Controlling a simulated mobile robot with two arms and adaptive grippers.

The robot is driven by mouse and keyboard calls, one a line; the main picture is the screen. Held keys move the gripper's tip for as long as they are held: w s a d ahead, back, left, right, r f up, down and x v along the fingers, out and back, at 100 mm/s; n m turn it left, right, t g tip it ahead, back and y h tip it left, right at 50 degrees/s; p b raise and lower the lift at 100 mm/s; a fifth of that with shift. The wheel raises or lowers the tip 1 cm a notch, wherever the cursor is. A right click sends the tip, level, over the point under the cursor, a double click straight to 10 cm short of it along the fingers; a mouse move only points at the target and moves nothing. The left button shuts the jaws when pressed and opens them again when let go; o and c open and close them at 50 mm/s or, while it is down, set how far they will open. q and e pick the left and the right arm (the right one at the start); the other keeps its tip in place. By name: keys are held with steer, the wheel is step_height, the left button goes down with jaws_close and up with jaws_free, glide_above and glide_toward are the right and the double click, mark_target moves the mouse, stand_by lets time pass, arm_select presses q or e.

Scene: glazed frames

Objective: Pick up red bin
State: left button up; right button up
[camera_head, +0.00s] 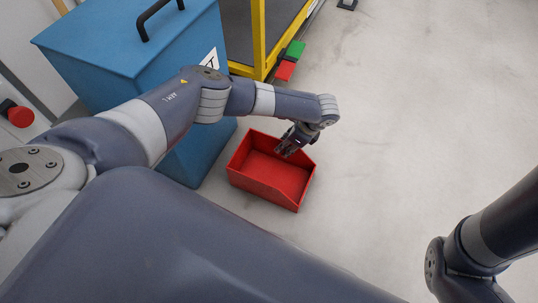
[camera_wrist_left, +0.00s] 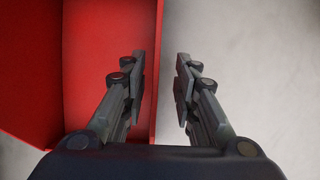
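The red bin (camera_head: 272,178) sits upright and empty on the floor, just right of the blue box in the head view. My left gripper (camera_head: 284,151) is at the bin's upper right side, pointing down. In the left wrist view the gripper (camera_wrist_left: 161,85) is open, with a gap between its fingers. One finger is over the inside of the red bin (camera_wrist_left: 90,75) and the other is over the floor outside, with the bin's wall edge between them. I cannot tell whether either finger touches the wall. My right gripper is outside the views; only part of my right arm shows.
A blue box (camera_head: 130,45) with a black handle stands close to the bin's left. A yellow-framed platform (camera_head: 260,40) is behind, with a green block (camera_head: 295,48) and a red block (camera_head: 285,70) at its corner. The floor (camera_head: 400,110) to the right is clear.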

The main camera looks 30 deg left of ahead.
mark_target(273, 170)
arm_select(q)
steer(key=b+x, duration=0.2)
steer(key=x, duration=0.1)
steer(key=b+x, duration=0.2)
steer(key=shift+s+a, duration=0.15)
steer(key=shift+s, duration=0.1)
steer(key=shift+r, duration=0.1)
steer(key=shift+c, duration=0.4)
jaws_close()
